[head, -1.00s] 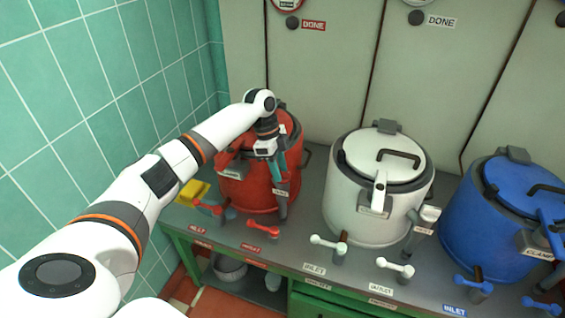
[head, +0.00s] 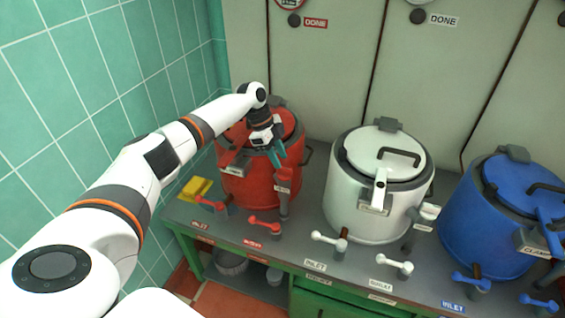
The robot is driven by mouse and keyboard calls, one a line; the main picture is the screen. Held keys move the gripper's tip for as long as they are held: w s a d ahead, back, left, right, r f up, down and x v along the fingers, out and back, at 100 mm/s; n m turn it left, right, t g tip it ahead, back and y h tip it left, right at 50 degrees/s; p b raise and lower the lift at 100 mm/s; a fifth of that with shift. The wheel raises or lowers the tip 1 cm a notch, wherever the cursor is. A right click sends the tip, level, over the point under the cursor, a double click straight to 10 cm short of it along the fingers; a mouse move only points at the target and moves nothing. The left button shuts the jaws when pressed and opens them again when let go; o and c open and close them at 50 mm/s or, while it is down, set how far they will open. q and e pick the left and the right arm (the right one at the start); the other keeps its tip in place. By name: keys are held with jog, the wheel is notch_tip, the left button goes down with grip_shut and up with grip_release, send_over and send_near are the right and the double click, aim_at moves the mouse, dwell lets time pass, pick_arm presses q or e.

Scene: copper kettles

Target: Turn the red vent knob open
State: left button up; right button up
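The red kettle (head: 245,182) stands at the left end of the bench. A red knob (head: 284,174) tops the grey upright pipe (head: 284,204) at its right front; I take it to be the vent knob, and the label below it is too small to read surely. My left gripper (head: 278,160) has teal fingers, points down over the kettle's right front edge, and is just above and left of this knob. Its fingers look apart, with nothing seen between them. I cannot see contact with the knob. My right gripper is not in view.
Red inlet (head: 210,203) and outlet (head: 264,224) handles stand in front of the red kettle. A yellow block (head: 196,188) lies to its left. A white kettle (head: 375,190) and a blue kettle (head: 500,220) stand to the right. A green tiled wall (head: 80,90) bounds the left.

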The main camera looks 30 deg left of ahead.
aim_at(284, 168)
pick_arm(q)
jog(key=shift+x, duration=1.8)
grip_shut()
jog(key=shift+p, duration=0.3)
